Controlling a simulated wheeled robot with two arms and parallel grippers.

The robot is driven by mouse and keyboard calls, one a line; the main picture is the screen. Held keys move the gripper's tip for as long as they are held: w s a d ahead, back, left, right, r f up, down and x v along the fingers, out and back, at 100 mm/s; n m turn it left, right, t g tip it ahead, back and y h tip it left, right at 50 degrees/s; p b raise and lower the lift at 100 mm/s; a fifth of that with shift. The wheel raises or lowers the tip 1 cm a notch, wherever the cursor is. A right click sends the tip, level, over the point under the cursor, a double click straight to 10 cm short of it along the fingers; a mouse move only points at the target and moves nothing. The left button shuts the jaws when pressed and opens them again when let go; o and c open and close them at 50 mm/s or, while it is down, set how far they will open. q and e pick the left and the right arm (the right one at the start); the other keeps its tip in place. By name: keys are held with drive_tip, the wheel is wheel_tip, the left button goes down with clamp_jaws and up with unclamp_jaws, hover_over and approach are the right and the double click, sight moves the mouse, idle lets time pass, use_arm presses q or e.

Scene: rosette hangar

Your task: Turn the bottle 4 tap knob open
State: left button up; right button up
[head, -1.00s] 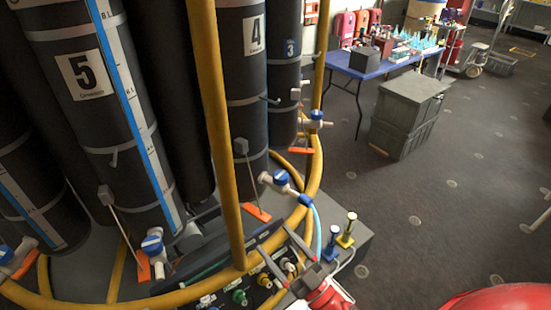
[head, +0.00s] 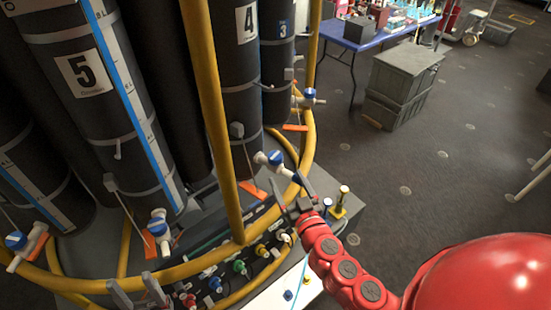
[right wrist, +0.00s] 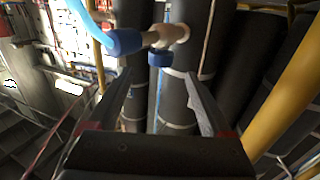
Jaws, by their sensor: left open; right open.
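Bottle 4 (head: 243,95) is a tall dark cylinder with a "4" label. Its white tap carries a blue knob (head: 275,157) near the bottle's foot, with an orange tag below. My right gripper (head: 290,189) is open and empty, just below and in front of this tap. In the right wrist view, a blue knob (right wrist: 160,58) on a white tap shows beyond and between the two spread fingers, apart from them. A blue collar with a light blue hose is beside it. My left gripper (head: 137,290) is open at the bottom edge, away from the tap.
A yellow pipe (head: 214,110) rises left of bottle 4, and a yellow ring rail curves around the bottles. Bottle 5 (head: 85,75) with its own blue tap is to the left. A panel of coloured fittings lies below. Grey crates (head: 403,80) stand on open floor.

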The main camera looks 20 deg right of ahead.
sight(278, 162)
drive_tip(key=w, duration=0.4)
drive_tip(key=w+p, duration=0.1)
drive_tip(key=w, duration=0.3)
drive_tip(key=shift+w+a+r, duration=0.2)
drive_tip(key=shift+w+f+p, duration=0.15)
drive_tip(key=shift+w+p, duration=0.2)
drive_tip(key=shift+w, duration=0.25)
clamp_jaws()
